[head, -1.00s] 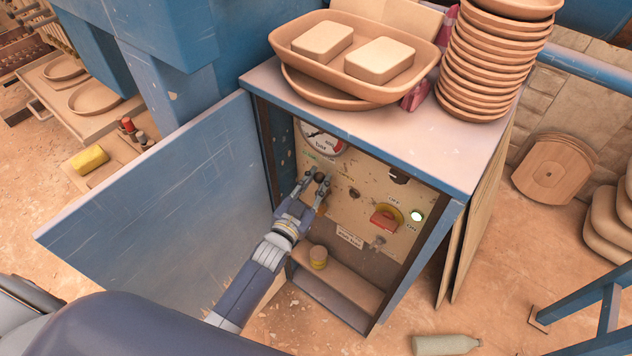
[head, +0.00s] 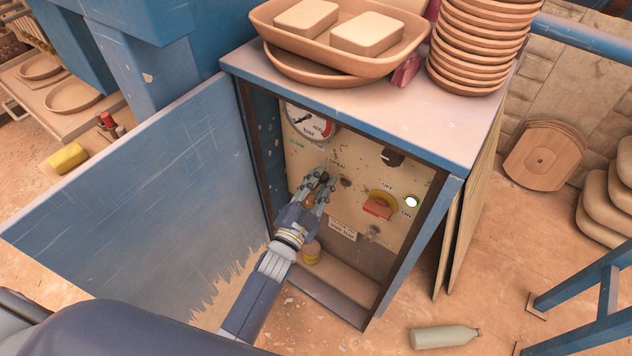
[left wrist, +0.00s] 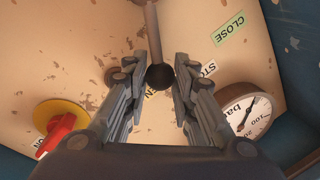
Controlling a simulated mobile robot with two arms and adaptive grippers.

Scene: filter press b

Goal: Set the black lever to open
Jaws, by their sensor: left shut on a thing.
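The black lever shows in the left wrist view as a metal rod with a dark ball knob (left wrist: 160,77). The knob lies between the fingertips of my left gripper (left wrist: 161,66), which is shut on it. An OPEN label, partly covered, is close by the knob; the green CLOSE label (left wrist: 229,28) is up and to the right. In the head view my left gripper (head: 321,184) reaches into the open cabinet (head: 445,205) and hides most of the lever. The OPEN label (head: 337,163) is just above the fingers. My right gripper is not in view.
On the panel are a pressure gauge (head: 310,121), a black knob (head: 392,157), a red rotary switch on yellow (head: 378,207) and a lit lamp (head: 411,202). The blue cabinet door (head: 140,190) stands open at left.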

